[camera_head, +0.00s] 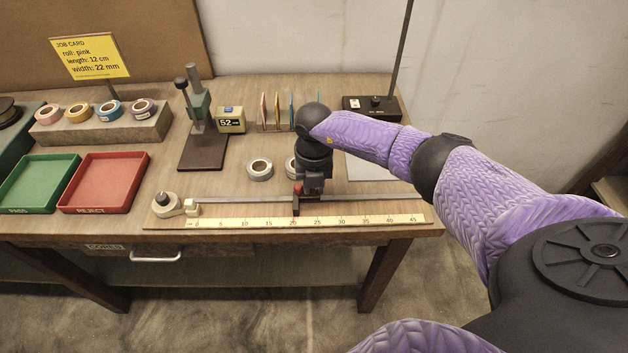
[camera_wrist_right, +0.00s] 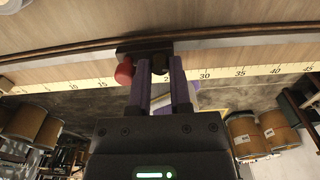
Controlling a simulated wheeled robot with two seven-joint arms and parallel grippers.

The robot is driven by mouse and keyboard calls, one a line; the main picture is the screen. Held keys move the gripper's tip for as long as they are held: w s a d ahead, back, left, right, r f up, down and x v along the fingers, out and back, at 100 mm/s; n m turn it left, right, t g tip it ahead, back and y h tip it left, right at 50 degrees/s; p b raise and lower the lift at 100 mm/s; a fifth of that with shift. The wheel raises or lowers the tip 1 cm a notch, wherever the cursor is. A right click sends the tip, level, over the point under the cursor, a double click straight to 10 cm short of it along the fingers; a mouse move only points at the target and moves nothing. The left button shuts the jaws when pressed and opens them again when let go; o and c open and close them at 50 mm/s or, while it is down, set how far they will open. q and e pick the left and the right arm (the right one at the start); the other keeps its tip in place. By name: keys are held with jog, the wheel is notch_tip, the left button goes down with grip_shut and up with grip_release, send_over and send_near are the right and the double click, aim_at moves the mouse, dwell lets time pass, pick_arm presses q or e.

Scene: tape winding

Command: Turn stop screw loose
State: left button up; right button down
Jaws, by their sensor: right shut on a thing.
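The dark stop (camera_head: 296,208) sits on the metal rail (camera_head: 240,198) above the yellow ruler (camera_head: 340,221), a little past the 20 mark. A red knob (camera_head: 297,188) shows on the stop; in the right wrist view the red knob (camera_wrist_right: 124,71) lies just left of the fingers. My right gripper (camera_head: 304,190) reaches down over the stop. In the right wrist view its two fingers (camera_wrist_right: 160,72) are shut on a small dark screw (camera_wrist_right: 159,67) on the stop. Its far side is hidden. My left gripper is in neither view.
A tape roll (camera_head: 260,169) lies behind the rail, with another (camera_head: 291,167) partly hidden by my right arm. A light-coloured roller end piece (camera_head: 172,205) is at the rail's left. A green tray (camera_head: 40,183) and a red tray (camera_head: 104,182) stand left. A black-based press (camera_head: 204,150) stands behind.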

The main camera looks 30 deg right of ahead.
dwell(0.3)
jog(key=c, duration=0.5)
grip_release()
jog(key=shift+c, duration=0.2)
notch_tip(320, 180, up, 10)
jog(key=p, duration=0.3)
